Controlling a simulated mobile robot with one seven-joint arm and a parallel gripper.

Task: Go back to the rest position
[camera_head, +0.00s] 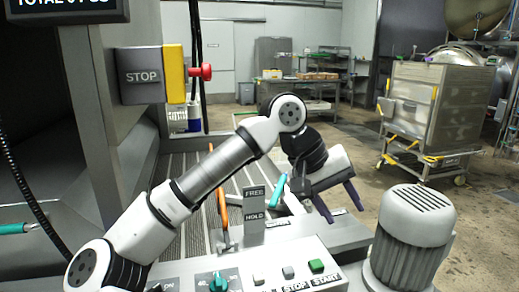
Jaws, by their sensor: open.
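My gripper (338,202) hangs in the middle of the head view, at the end of my white and grey arm. Its two dark fingers are spread apart, with nothing visible between them. It is above the right end of the slatted bed, behind the FREE/HOLD plate (254,208). Whether the fingers touch anything below cannot be told.
A control panel (325,265) with buttons and a teal knob (217,282) is in front. An orange lever (222,200) stands left of the plate. A grey motor (413,240) stands at right. A STOP box (140,76) is upper left. A cart (432,110) stands behind on open floor.

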